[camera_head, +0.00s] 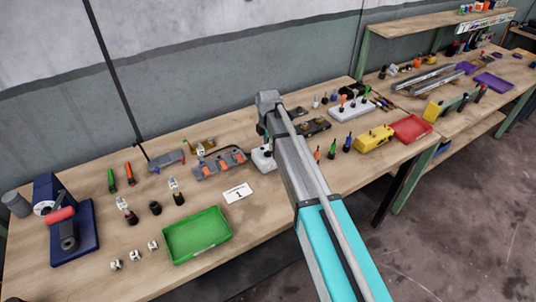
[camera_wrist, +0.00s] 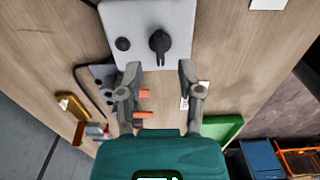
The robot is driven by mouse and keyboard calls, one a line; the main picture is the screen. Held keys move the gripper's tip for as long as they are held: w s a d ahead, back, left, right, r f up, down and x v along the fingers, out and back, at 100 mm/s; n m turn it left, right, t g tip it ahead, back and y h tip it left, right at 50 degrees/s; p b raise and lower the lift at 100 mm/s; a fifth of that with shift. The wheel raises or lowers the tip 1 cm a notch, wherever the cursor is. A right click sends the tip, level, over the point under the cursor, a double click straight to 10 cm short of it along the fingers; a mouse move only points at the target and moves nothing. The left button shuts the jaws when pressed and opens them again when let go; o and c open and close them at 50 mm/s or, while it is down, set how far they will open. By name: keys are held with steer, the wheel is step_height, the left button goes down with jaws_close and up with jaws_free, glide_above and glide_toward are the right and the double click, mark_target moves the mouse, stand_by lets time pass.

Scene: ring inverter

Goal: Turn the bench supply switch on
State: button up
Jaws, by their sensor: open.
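The bench supply is a pale grey box; its face (camera_wrist: 133,20) fills the top middle of the wrist view.
A grey block with orange parts (camera_head: 220,164) lies left of the box. A green tray (camera_head: 197,235) and a card marked 1 (camera_head: 238,193) lie nearer the front.

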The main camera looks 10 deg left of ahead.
mark_target(268, 153)
steer(key=shift+f+b, duration=1.5)
steer(key=shift+f, duration=0.3)
jaws_close()
